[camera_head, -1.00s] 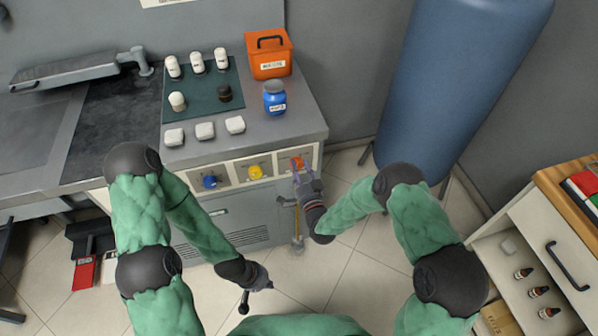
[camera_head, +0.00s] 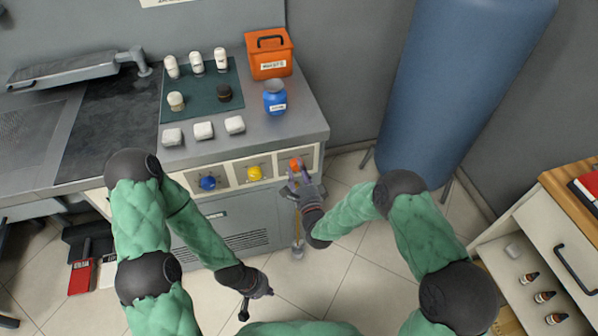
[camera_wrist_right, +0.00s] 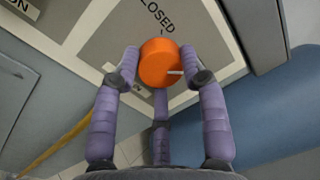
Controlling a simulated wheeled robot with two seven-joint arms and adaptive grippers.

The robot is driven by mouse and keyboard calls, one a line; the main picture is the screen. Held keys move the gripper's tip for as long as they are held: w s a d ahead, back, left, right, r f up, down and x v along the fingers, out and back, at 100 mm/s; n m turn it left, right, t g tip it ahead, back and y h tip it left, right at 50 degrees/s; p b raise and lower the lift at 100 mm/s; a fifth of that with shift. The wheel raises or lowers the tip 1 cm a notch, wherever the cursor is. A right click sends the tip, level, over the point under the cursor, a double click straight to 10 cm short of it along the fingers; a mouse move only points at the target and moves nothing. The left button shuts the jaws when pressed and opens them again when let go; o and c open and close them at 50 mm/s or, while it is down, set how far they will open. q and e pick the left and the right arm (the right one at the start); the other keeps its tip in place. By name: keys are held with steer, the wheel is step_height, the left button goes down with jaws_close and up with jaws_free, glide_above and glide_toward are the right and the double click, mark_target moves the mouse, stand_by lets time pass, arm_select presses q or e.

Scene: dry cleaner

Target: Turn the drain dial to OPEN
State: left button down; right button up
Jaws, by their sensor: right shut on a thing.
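The orange drain dial (camera_head: 295,164) is the rightmost of the dials on the machine's front panel; in the right wrist view it is a round orange knob (camera_wrist_right: 159,60). A short white line on it points right in that view. The word CLOSED (camera_wrist_right: 156,16) is printed above it; another label at its lower left is partly hidden. My right gripper (camera_wrist_right: 162,68) is shut on the dial, with a purple finger at either side and a third below. My left gripper (camera_head: 258,293) hangs low in front of the machine, apart from it; its finger opening is unclear.
A blue dial (camera_head: 208,182) and a yellow dial (camera_head: 255,173) sit left on the same panel. The counter above holds an orange box (camera_head: 269,60), a blue jar (camera_head: 275,100) and several small pieces. A blue tank (camera_head: 450,90) stands right; open floor lies between.

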stand_by(0.5)
steer(key=o, duration=1.2)
steer(key=shift+c, duration=0.2)
steer(key=v, duration=1.2)
